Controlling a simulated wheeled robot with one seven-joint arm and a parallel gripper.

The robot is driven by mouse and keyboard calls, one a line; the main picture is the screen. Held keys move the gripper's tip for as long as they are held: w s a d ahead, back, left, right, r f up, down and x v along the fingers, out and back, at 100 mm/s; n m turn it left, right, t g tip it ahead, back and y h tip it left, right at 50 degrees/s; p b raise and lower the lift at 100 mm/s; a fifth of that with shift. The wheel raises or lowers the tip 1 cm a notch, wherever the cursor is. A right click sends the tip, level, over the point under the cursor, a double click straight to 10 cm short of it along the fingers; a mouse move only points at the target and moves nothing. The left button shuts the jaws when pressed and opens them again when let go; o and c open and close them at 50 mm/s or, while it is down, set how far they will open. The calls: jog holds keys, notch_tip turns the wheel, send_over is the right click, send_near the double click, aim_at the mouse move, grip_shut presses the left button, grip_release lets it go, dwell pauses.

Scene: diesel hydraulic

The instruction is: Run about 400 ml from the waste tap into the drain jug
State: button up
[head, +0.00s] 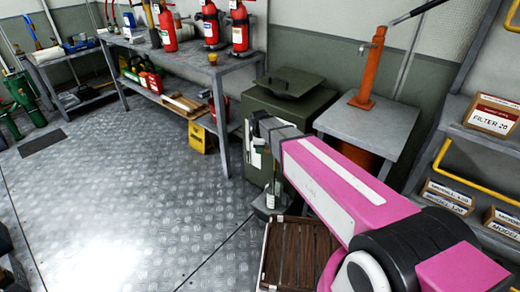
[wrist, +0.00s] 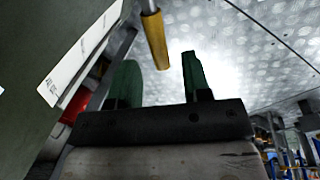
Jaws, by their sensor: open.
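The dark green tank (head: 292,108) with a flat lid stands right of the workbench. My gripper (head: 259,146) is at its front left side, with my pink arm hiding part of the tank. In the wrist view my gripper (wrist: 160,78) has two green fingers apart, with nothing held. A yellow rod-like handle (wrist: 154,35) shows its end between and beyond the fingertips; whether it touches a finger I cannot tell. It looks like the tap's lever, but the spout is not clear. A small pale vessel (head: 269,203), possibly the jug, stands low by the tank; its level cannot be read.
A slatted brown crate (head: 292,252) lies on the floor below my arm. A grey stand (head: 365,127) with an orange pump (head: 369,70) is to the right. A metal workbench (head: 205,68) with red extinguishers is at the left. The plated floor (head: 130,185) there is open.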

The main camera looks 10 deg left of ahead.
notch_tip(320, 180, up, 9)
jog(key=s, duration=0.1)
jog(key=shift+s+f, duration=0.15)
jog(key=shift+s, duration=0.25)
